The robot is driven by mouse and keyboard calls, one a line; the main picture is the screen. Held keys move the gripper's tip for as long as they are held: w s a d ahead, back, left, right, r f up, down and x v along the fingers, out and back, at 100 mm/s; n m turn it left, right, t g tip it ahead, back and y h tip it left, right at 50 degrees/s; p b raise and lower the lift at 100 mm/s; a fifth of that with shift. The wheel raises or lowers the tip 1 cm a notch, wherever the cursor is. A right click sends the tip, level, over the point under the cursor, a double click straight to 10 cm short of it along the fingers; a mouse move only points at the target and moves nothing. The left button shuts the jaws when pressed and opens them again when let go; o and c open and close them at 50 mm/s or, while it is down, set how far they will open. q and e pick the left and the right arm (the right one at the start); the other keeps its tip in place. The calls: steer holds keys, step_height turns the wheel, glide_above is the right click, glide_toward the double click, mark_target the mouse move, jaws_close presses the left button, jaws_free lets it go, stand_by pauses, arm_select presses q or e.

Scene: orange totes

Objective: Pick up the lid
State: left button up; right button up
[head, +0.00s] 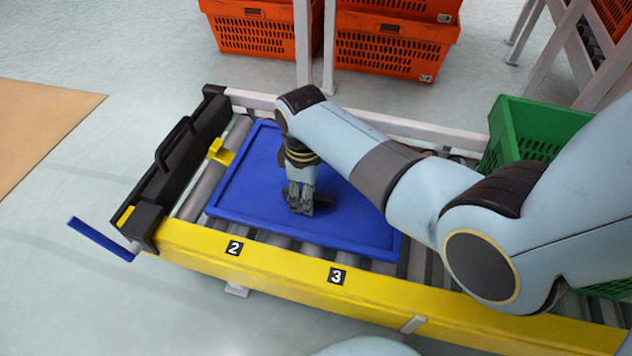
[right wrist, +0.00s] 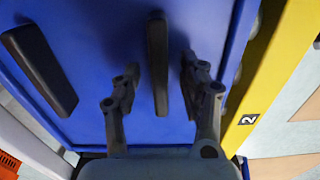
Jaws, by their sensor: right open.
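The lid (head: 345,225) is a flat blue panel with a raised rim, lying on the roller conveyor. In the right wrist view the blue lid (right wrist: 95,105) carries two dark bar handles; one handle (right wrist: 157,45) lies between my fingers and the other handle (right wrist: 40,68) is off to the left. My right gripper (head: 301,207) points down over the middle of the lid. In the right wrist view its fingers (right wrist: 160,85) are open, one on each side of the handle. Whether they touch it I cannot tell. My left gripper is not in view.
The conveyor has a yellow front rail (head: 285,264) marked 2 and 3, and a black end stop (head: 180,160) on the left. A green crate (head: 530,130) stands at the right. Orange totes (head: 390,50) stand behind. Floor at the left is clear.

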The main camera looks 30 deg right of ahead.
jaws_close()
steer(key=shift+r, duration=0.15)
stand_by(0.4)
step_height(320, 180, up, 4)
steer(key=p, duration=0.3)
steer(key=shift+w+r, duration=0.1)
steer(key=shift+r, duration=0.15)
step_height(320, 180, up, 5)
steer(key=shift+f+p, duration=0.15)
steer(key=shift+p, duration=1.1)
steer(key=shift+r, duration=0.3)
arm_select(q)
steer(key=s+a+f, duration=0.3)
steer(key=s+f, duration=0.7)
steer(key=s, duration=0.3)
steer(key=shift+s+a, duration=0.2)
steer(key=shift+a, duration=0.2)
